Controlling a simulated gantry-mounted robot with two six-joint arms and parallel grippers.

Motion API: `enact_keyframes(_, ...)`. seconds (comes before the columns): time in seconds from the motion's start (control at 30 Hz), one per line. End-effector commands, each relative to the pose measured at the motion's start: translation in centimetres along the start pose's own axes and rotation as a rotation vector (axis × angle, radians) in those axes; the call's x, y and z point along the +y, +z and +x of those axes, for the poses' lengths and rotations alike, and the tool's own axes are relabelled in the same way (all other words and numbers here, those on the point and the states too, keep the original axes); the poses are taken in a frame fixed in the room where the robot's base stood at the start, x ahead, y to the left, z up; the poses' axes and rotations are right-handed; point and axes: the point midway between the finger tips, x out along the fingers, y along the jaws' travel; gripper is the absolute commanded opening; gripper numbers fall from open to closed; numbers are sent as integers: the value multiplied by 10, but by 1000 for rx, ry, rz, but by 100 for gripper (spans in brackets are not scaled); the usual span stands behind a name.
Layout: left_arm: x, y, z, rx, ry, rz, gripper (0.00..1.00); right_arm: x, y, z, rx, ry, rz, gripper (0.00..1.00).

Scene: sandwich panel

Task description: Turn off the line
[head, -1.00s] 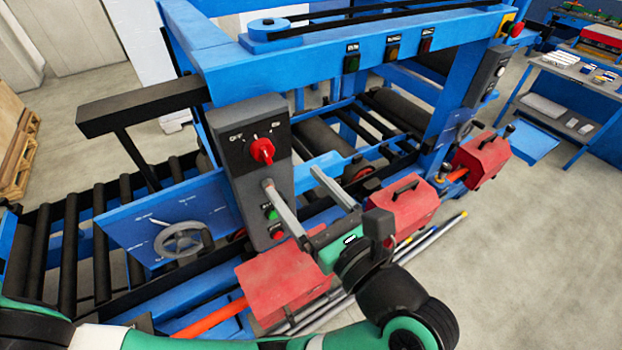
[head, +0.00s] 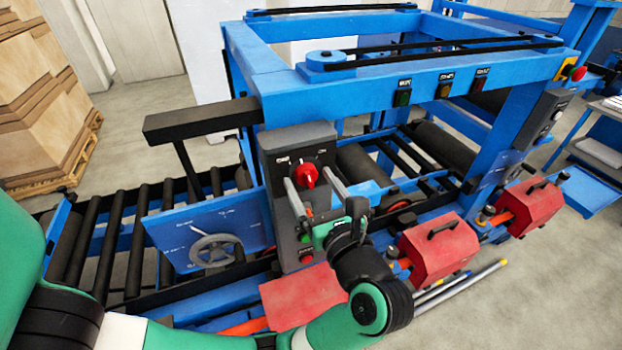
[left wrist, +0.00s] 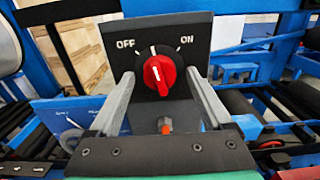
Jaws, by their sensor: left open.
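A red rotary knob (head: 306,175) sits on the dark face of a grey control box (head: 300,137). In the left wrist view the knob (left wrist: 160,72) is between the labels OFF at left and ON at right. Its white mark points nearly straight up, slightly toward OFF. My left gripper (head: 308,171) is open, with one finger on each side of the knob. The left wrist view shows the two fingertips (left wrist: 160,74) flanking it; I cannot tell whether they touch it. My right gripper is not in view.
A green button (head: 305,238) and a red button (head: 306,256) sit lower on the box. A handwheel (head: 213,250) is to the left. Red housings (head: 438,250) stand at the right. A blue frame beam (head: 430,66) runs behind the box.

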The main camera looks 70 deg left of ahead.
Motion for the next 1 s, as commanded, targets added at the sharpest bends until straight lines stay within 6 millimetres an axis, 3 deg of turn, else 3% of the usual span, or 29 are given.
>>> enact_keyframes(0.27,0,0,3,0,0,-1,83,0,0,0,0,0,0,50)
enact_keyframes(0.73,0,0,2,0,1,-1,0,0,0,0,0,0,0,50)
enact_keyframes(1.0,0,-3,2,0,1,-30,0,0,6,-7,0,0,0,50)
